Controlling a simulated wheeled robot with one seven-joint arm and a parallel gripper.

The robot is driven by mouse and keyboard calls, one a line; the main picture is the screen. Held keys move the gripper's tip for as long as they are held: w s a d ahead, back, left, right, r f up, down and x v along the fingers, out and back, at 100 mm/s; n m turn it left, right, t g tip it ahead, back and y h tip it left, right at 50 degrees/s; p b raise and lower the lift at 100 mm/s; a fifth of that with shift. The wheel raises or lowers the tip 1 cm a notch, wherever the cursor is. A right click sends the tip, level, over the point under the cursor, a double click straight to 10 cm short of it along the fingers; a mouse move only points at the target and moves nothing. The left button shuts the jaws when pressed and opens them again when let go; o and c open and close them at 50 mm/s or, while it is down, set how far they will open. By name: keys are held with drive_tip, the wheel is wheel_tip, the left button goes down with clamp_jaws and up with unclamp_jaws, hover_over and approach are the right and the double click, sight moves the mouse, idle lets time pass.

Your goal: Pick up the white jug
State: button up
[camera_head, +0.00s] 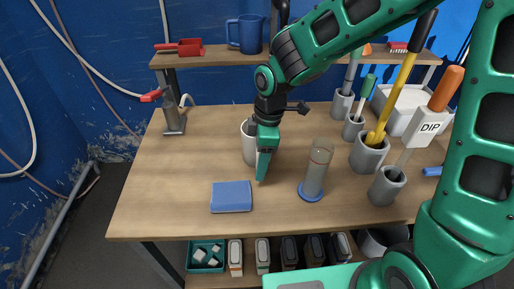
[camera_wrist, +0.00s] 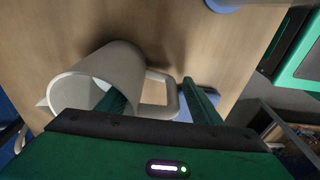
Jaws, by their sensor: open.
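The white jug (camera_head: 248,142) stands upright on the wooden table, left of the table's middle, partly hidden behind my gripper in the head view. In the wrist view the jug (camera_wrist: 125,70) shows its open mouth at the left and its handle (camera_wrist: 172,96) toward the right. My gripper (camera_wrist: 158,98) is open, pointing down at the jug. Its two fingers lie on either side of the handle in the picture, one over the jug's rim and one beyond the handle. I cannot tell whether either finger touches. In the head view my gripper (camera_head: 262,175) hides part of the jug.
A blue sponge-like block (camera_head: 231,197) lies in front of the jug. A clear cylinder on a blue base (camera_head: 315,170) stands to the right. A shelf (camera_head: 225,58) runs behind; the table's left is mostly clear.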

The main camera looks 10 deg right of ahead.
drive_tip(key=shift+a+f, duration=0.15)
drive_tip(key=shift+f, duration=0.7)
drive_tip(key=c, duration=1.3)
drive_tip(key=shift+r, duration=0.1)
drive_tip(key=shift+c, duration=0.2)
